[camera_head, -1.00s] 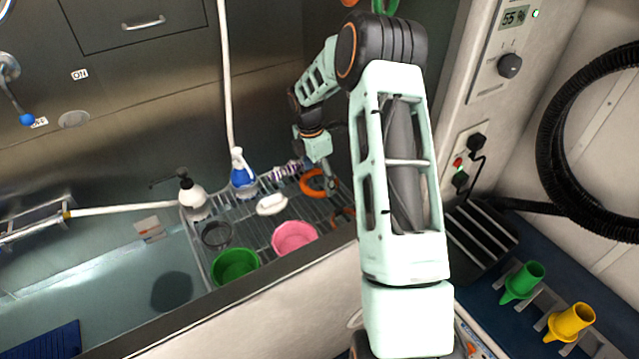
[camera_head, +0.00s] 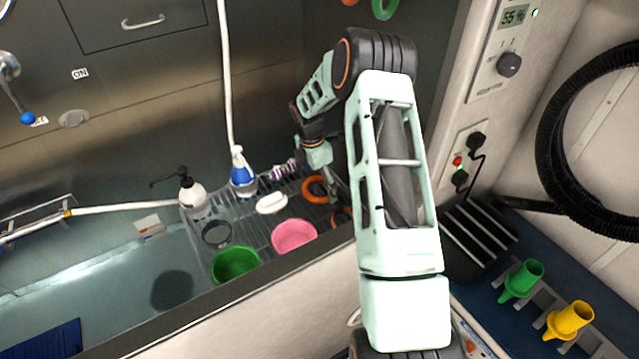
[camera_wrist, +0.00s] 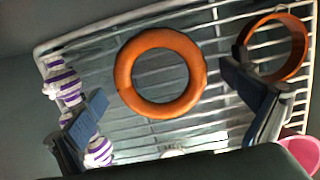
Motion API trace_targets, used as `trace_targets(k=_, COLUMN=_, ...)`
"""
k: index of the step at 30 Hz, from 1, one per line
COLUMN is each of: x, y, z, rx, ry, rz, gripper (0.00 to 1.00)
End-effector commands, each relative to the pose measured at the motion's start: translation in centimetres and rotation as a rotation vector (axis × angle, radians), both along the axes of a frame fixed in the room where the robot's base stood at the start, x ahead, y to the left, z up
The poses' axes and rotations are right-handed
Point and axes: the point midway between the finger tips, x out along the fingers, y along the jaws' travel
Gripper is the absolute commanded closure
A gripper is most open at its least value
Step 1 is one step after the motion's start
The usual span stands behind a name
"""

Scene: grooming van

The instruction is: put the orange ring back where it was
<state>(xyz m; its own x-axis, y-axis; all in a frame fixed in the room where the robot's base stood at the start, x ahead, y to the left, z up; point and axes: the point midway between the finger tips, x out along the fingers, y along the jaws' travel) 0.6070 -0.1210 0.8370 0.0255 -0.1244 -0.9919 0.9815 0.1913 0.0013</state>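An orange ring (camera_head: 315,189) lies on the wire rack in the tub, near the rack's back right. In the wrist view the orange ring (camera_wrist: 126,82) lies flat on the bars, between and beyond my fingertips. My gripper (camera_wrist: 163,84) is open and empty, with one finger on each side of the ring and no clear contact. A second, darker orange-brown band (camera_wrist: 300,50) stands beside my right finger in the wrist view. In the head view this band (camera_head: 342,216) is partly hidden by my arm.
The wire rack (camera_head: 208,262) also holds a pink bowl (camera_head: 294,236), a green bowl (camera_head: 235,265), a white soap-like piece (camera_head: 272,203), a blue spray bottle (camera_head: 242,175) and a purple-striped item (camera_wrist: 62,84). A green ring (camera_head: 384,9) and an orange thing (camera_head: 350,2) show at the top edge.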

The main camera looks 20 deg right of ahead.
Motion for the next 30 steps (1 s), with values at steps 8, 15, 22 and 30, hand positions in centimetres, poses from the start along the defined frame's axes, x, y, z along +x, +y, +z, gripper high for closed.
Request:
trace_targets(k=8, x=0.0, y=0.0, z=0.4, rx=0.000, ry=-0.001, rz=0.000, gripper=0.02)
trace_targets(k=15, x=0.0, y=0.5, z=4.1, rx=0.000, ry=-0.005, rz=0.000, gripper=0.02)
trace_targets(k=22, x=-0.1, y=1.1, z=9.0, rx=0.000, ry=-0.004, rz=0.001, gripper=0.02)
trace_targets(k=30, x=-0.3, y=1.5, z=11.9, rx=-0.001, ry=-0.001, rz=0.000, gripper=0.02)
